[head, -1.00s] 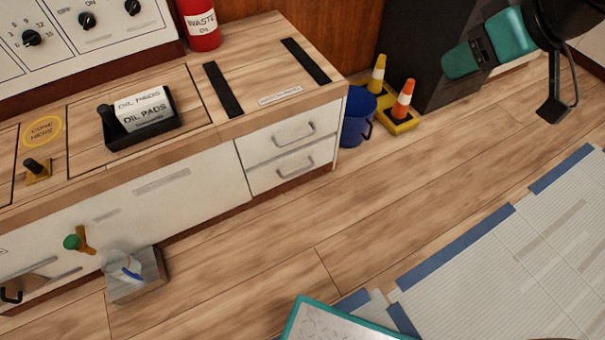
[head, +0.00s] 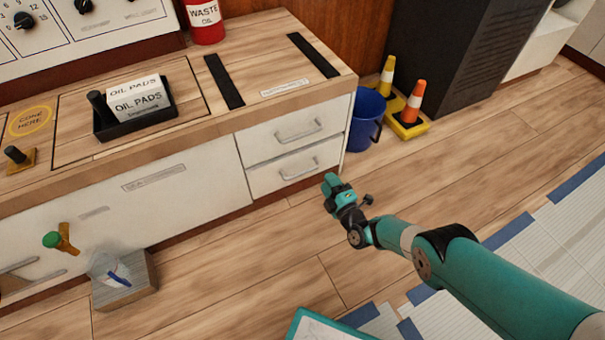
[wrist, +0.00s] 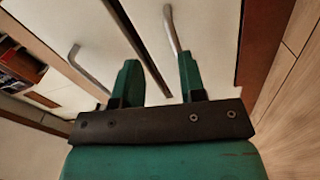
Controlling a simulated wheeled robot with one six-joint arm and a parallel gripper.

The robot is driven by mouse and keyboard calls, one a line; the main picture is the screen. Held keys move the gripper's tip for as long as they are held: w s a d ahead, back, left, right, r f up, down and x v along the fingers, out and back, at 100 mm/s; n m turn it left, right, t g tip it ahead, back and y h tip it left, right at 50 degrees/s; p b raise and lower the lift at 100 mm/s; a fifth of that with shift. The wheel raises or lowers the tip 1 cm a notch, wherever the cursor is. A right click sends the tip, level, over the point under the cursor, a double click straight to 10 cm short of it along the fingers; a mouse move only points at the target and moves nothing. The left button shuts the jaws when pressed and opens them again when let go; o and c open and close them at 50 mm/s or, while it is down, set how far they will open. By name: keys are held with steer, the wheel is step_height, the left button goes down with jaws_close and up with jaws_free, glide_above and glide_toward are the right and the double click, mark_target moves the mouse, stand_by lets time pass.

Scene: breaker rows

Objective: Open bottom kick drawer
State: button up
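The bottom drawer (head: 268,182) is the lower of two white drawer fronts at the cabinet's right end, and looks shut. Its grey bar handle (head: 300,170) also shows in the wrist view (wrist: 171,30), close to the tip of my right finger. The upper drawer (head: 262,145) looks shut too, with its own handle (head: 298,132); that handle appears at left in the wrist view (wrist: 88,70). My gripper (head: 330,181) is just right of and slightly below the lower handle. In the wrist view my gripper (wrist: 160,70) has its fingers apart with nothing held between them.
A blue bucket (head: 366,120) and orange and yellow cones (head: 411,103) stand on the floor right of the cabinet. A grey box (head: 125,283) is at the cabinet's foot on the left. Paper sheets edged with blue tape (head: 545,240) lie at right.

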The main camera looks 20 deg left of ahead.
steer(key=n+t+y, duration=0.1)
steer(key=n, duration=0.1)
glide_toward(303, 173)
steer(key=b+x, duration=0.3)
steer(key=b, duration=0.3)
steer(key=b+x, duration=0.3)
steer(key=b, duration=0.3)
steer(key=f+b+x, duration=0.1)
steer(key=b+x, duration=0.2)
steer(key=b, duration=0.3)
steer(key=shift+w+a+f+b, duration=0.1)
steer(key=shift+w+a+b, duration=0.1)
steer(key=shift+a+b, duration=0.15)
steer(key=shift+w+a+r+b, duration=0.2)
steer(key=shift+r+b, duration=0.1)
steer(key=shift+b, duration=0.35)
steer(key=shift+r, duration=0.1)
jaws_close()
